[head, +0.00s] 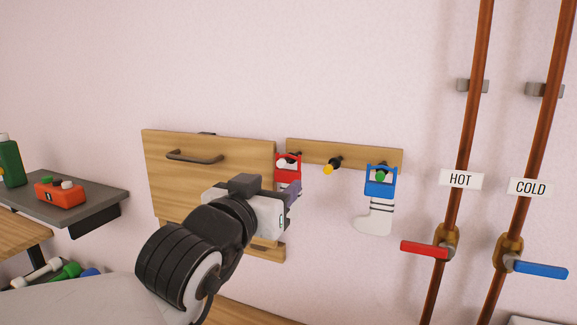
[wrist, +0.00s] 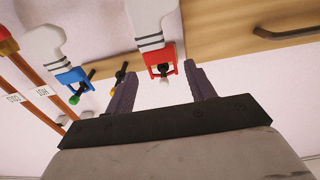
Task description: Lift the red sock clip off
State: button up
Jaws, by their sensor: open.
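The red sock clip (head: 288,159) hangs on a white-tipped peg at the left end of the wooden rail (head: 310,151). A white sock with dark stripes hangs from it, mostly hidden behind my gripper in the head view. In the wrist view, which is upside down, the red clip (wrist: 160,58) and its sock (wrist: 149,22) show clearly. My gripper (head: 294,190) is open and empty, just in front of the clip. In the wrist view the fingers of my gripper (wrist: 160,72) stand to either side of the clip, apart from it.
A yellow-tipped peg (head: 330,168) is bare. A blue clip (head: 380,181) with a sock hangs on a green-tipped peg to the right. A wooden panel with a handle (head: 195,157) is at left. Copper pipes with red (head: 424,249) and blue (head: 541,269) levers stand at right.

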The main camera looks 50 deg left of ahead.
aim_at(286, 174)
jog(key=p+x, duration=0.2)
jog(key=x, duration=0.6)
jog(key=shift+w+a+p, duration=0.15)
jog(key=shift+w+p, duration=0.2)
jog(key=shift+p, duration=0.05)
jog(key=shift+c, duration=0.4)
jog(key=c, duration=0.7)
jog(key=shift+o, duration=0.2)
jog(key=shift+r, duration=0.35)
jog(key=shift+s, duration=0.1)
jog(key=shift+b+v, duration=0.4)
jog(key=shift+v, duration=3.1)
